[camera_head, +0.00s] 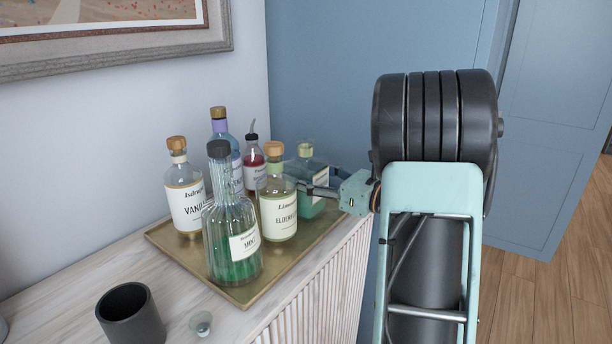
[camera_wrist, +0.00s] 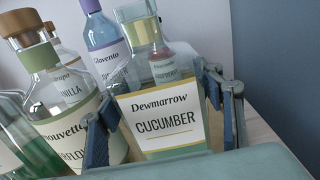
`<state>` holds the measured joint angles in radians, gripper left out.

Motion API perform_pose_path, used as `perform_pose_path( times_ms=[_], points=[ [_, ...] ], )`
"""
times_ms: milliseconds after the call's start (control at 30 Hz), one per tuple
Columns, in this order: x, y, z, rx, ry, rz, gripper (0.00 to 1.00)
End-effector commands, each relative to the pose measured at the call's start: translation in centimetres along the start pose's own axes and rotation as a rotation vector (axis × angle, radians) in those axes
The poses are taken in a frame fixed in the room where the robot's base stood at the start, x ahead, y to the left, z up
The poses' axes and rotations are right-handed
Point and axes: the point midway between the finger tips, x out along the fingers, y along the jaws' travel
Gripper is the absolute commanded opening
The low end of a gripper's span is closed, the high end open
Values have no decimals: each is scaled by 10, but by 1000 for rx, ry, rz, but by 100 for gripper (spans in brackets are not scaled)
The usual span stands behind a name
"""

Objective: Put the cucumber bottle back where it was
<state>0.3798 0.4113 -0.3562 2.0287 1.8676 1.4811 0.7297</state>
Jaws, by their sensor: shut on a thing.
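The cucumber bottle is a clear squarish bottle with a green neck band. In the wrist view its label (camera_wrist: 165,122) reads Dewmarrow Cucumber and faces me. In the head view the bottle (camera_head: 307,208) is at the right end of the brass tray (camera_head: 240,294), partly hidden by my gripper. My gripper (camera_head: 312,182) reaches in from the right and is shut on the bottle, one finger on each side of it in the wrist view (camera_wrist: 163,112). The bottle looks upright. I cannot tell whether its base touches the tray.
An elderflower bottle (camera_head: 279,215) stands close left of the cucumber bottle. A dark cup (camera_head: 130,318) and small glass piece (camera_head: 201,324) sit in front. Walls close off the back.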

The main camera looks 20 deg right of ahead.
Motion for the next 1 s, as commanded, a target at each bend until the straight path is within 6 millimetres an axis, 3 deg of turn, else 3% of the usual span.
perform_pose_path(
  times_ms=[100, 133, 200, 567, 1000],
  points=[
    [0, 0, 0, -3, -5, 0, 3],
    [0, 0, -3, 0, 1, 0, 62],
    [0, 0, -2, 0, 1, 0, 69],
    [0, 0, 2, -1, 0, 0, 69],
    [-87, -1, 1, 1, 1, -5, 69]
  ],
)
